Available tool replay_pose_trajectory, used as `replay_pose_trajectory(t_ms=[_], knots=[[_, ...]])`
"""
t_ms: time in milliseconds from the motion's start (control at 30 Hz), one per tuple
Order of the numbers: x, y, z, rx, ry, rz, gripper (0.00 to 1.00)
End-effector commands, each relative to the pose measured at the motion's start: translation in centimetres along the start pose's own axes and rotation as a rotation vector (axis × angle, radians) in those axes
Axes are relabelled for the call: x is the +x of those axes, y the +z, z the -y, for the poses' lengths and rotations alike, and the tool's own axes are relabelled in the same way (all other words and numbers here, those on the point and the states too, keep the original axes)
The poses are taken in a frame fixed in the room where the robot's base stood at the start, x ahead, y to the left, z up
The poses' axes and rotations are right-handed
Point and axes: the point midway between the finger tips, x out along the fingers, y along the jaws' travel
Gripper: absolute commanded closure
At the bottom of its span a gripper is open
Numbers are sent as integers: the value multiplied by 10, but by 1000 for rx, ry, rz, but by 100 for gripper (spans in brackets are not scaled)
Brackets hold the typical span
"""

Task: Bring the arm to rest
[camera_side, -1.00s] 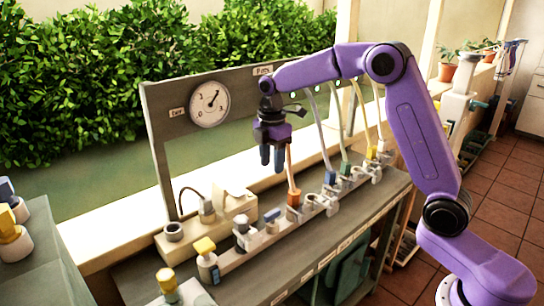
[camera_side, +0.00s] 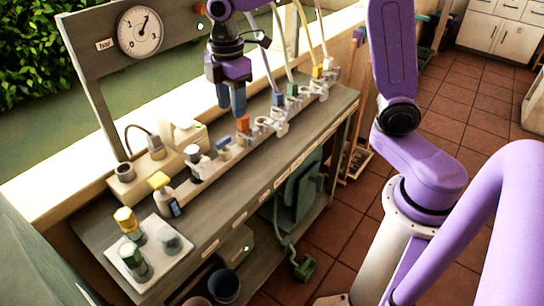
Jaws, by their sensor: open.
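My gripper (camera_side: 231,112) hangs with its two dark blue-grey fingers pointing down over the grey bench (camera_side: 235,207). It is open, and I see nothing held in it. Its fingertips show close to an orange connector (camera_side: 243,123) in the pale row of fittings. I cannot tell the exact gap between them. My purple upper arm links run partly out of the top of the picture.
Blue (camera_side: 278,99) and yellow (camera_side: 317,72) connectors with hoses stand farther along the row. A gauge (camera_side: 140,32) is on the back frame. A white tray (camera_side: 157,276) holds several capped jars at the front left. Tiled floor lies to the right.

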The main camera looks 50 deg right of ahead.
Motion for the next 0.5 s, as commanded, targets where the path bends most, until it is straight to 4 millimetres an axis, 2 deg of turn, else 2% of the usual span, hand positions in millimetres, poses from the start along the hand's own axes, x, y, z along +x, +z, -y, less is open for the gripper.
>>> replay_pose_trajectory(t_ms=[33,267,500], knots=[[-1,-1,18,13,2,-2,56],[1,6,98,110,3,-8,56],[10,32,176,209,2,-15,56]])
